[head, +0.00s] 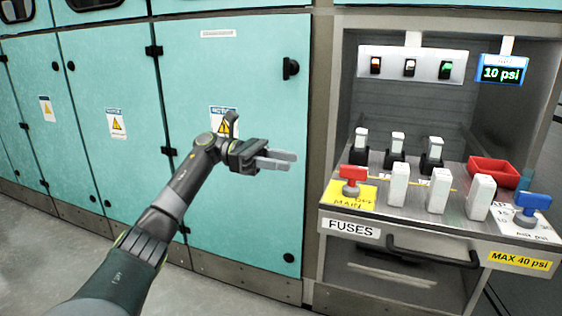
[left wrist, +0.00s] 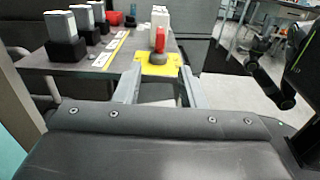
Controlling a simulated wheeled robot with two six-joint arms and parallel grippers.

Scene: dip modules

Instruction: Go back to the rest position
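My left gripper (head: 284,161) is in front of a teal cabinet door, left of the fuse bench. It is empty, with nothing touching its fingers. In the left wrist view its two fingers (left wrist: 158,88) stand apart with a gap between them. The red knob (left wrist: 160,40) on its yellow plate shows beyond this gap, away from the fingers. My right gripper does not show in the head view. Dark parts at the right edge of the left wrist view may belong to my right arm, but its fingers cannot be made out.
The bench carries a red valve (head: 351,180), a blue valve (head: 532,205), several white fuses and a red tray (head: 492,172). A handle (head: 433,255) juts from its front. A gauge (head: 502,73) reads 10 psi. Teal cabinets (head: 250,60) stand behind my left arm; floor is clear at lower left.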

